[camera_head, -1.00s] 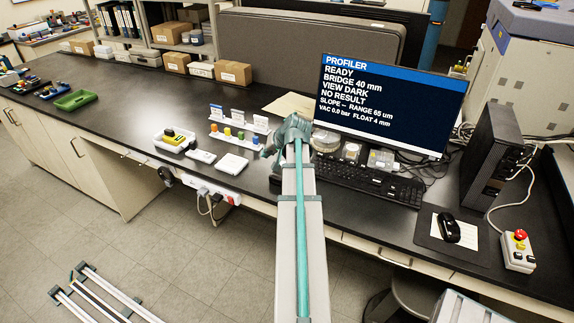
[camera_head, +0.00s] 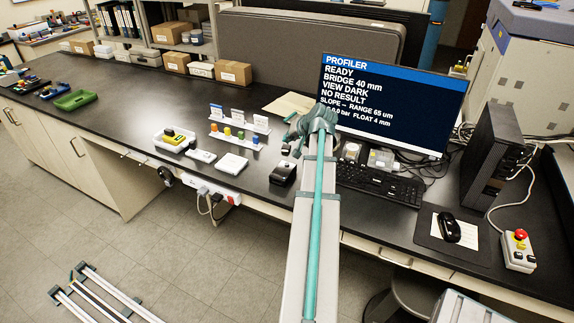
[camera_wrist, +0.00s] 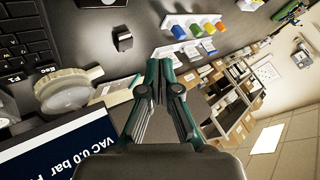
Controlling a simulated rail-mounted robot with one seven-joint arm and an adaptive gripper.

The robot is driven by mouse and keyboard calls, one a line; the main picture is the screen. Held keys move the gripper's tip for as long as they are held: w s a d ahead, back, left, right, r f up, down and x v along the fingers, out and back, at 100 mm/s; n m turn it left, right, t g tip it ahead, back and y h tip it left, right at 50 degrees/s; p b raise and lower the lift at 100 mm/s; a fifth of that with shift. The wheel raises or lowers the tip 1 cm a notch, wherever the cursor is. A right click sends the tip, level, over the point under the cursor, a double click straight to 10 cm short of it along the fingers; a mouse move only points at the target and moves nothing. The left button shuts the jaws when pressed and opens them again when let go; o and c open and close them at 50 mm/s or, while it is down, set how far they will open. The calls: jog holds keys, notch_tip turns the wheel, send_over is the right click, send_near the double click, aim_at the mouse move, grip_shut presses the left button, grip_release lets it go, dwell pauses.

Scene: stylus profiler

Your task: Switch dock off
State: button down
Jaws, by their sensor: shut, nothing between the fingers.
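I cannot tell for sure which object is the dock. A small black box-shaped device (camera_head: 283,173) sits on the bench just left of my arm; what looks like the same black block (camera_wrist: 122,38) shows in the wrist view. A white power strip (camera_head: 218,191) with a red switch (camera_head: 234,199) is fixed at the bench's front edge. My gripper (camera_wrist: 165,65) is shut and empty, above the bench in the wrist view. In the head view my arm end is in front of the monitor's lower left corner.
The monitor (camera_head: 390,105) reads PROFILER READY, VIEW DARK. The keyboard (camera_head: 375,184), a white rack with coloured pieces (camera_head: 238,133), a white pad (camera_head: 231,163) and a yellow-black tool tray (camera_head: 174,140) surround the arm. A red-button box (camera_head: 518,250) stands at right. The bench's left middle is clear.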

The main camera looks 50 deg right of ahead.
aim_at(288, 164)
jog(key=shift+f+b, duration=2.2)
jog(key=shift+f, duration=2.05)
jog(key=shift+f, duration=0.1)
jog(key=shift+f+b, duration=0.3)
jog(key=shift+b, duration=0.05)
jog(key=shift+f, duration=0.35)
jog(key=shift+r, duration=0.8)
jog(key=shift+r, duration=0.1)
jog(key=shift+r+p, duration=1.4)
jog(key=shift+r, duration=1.05)
